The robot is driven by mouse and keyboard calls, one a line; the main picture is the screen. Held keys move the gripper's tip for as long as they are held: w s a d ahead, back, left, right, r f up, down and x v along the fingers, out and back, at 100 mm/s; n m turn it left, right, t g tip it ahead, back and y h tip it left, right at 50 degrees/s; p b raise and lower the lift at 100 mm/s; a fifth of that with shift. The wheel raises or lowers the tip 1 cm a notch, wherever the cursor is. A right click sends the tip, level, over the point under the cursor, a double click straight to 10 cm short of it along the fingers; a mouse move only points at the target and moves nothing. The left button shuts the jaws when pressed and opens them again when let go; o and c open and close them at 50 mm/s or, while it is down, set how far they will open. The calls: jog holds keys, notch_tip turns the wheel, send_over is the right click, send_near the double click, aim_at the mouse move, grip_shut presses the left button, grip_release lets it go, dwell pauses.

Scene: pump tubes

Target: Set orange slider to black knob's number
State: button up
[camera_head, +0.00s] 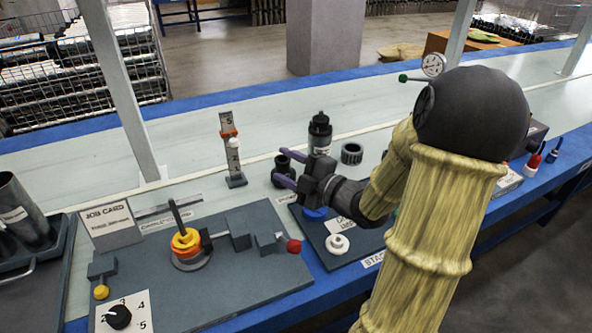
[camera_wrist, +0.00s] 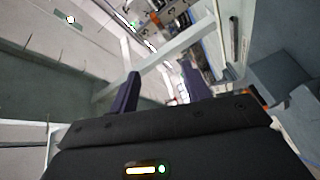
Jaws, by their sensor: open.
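The orange slider (camera_head: 228,133) is near the top of an upright grey numbered post (camera_head: 233,163), just below a "5". A white knob (camera_head: 234,143) is on its front. The black knob (camera_head: 118,317) is on a white dial plate (camera_head: 140,300) at the lower left, cut by the picture's bottom edge. A 4 and a 5 are readable on the plate; I cannot tell surely which number its pointer marks. My gripper (camera_head: 281,167) is open and empty, right of the post and apart from it. Its spread purple fingers also show in the wrist view (camera_wrist: 160,74).
A grey board (camera_head: 245,282) with a ringed peg (camera_head: 186,243) and a red-ended lever (camera_head: 293,246) lies in front. A job card (camera_head: 110,222) stands at left. A black bottle (camera_head: 320,133) and dark ring (camera_head: 352,153) stand behind my gripper. The bench behind the post is clear.

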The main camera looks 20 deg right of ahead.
aim_at(238, 144)
jog(key=shift+v, duration=1.2)
jog(key=n+p, duration=0.2)
jog(key=n, duration=0.4)
jog(key=w+n+p, duration=0.1)
jog(key=n+p, duration=0.1)
jog(key=n, duration=0.4)
jog(key=w+a+n+p, duration=0.1)
jog(key=n+p, duration=0.1)
jog(key=n, duration=0.4)
jog(key=shift+w+f, duration=0.2)
jog(key=shift+f, duration=0.15)
jog(key=x, duration=1.7)
jog(key=shift+w+a, duration=0.1)
jog(key=shift+w, duration=0.1)
